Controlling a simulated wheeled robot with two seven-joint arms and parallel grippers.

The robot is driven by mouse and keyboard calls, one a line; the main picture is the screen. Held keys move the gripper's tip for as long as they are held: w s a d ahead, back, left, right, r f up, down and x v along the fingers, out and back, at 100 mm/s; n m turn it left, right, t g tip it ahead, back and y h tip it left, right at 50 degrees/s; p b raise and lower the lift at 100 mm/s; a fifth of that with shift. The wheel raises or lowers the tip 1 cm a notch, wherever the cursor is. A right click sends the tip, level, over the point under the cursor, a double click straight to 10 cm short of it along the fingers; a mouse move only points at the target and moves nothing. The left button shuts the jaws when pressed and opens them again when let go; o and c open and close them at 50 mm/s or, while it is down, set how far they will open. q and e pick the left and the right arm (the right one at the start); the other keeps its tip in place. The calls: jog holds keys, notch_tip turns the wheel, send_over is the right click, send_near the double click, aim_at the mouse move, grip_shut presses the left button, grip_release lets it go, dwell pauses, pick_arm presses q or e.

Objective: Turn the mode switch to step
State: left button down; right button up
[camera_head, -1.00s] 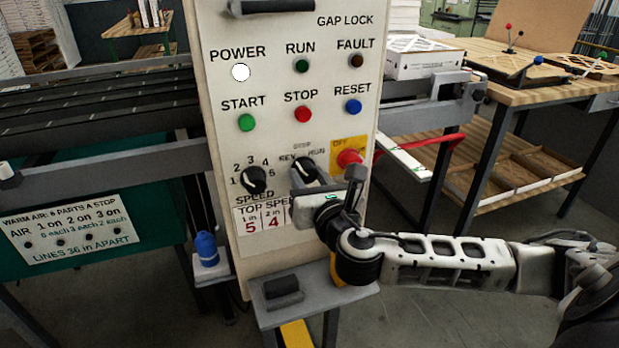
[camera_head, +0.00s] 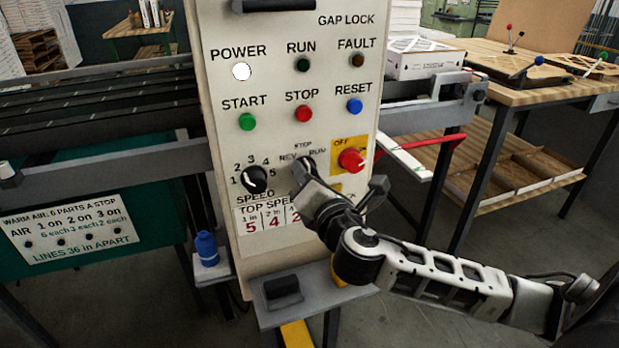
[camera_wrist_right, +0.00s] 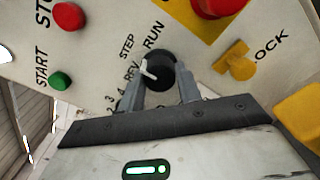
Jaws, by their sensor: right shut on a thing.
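The mode switch is a black round knob (camera_wrist_right: 160,66) with a white pointer, set on the cream control panel (camera_head: 230,25). REV, STEP and RUN are lettered around it. In the right wrist view the white pointer slants up and left, roughly toward STEP; its exact setting is hard to tell. My right gripper (camera_wrist_right: 160,88) is shut on the knob, one finger on each side. In the head view my right gripper (camera_head: 303,172) covers most of the switch (camera_head: 309,163). My left gripper is not in view.
The speed knob (camera_head: 254,179) is left of the switch, and a red OFF switch (camera_head: 351,160) on a yellow plate is right of it. START (camera_head: 247,121), STOP (camera_head: 303,114) and RESET (camera_head: 354,106) buttons sit above. A yellow lock knob (camera_wrist_right: 236,64) is close to my right gripper.

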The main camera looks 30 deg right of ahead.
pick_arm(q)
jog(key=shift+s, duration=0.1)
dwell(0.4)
pick_arm(e)
jog(key=o, duration=1)
pick_arm(q)
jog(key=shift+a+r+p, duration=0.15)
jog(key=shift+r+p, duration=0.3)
jog(key=shift+p, duration=0.65)
pick_arm(e)
jog(key=v, duration=1.6)
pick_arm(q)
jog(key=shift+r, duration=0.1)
pick_arm(e)
jog(key=shift+d+f, duration=0.1)
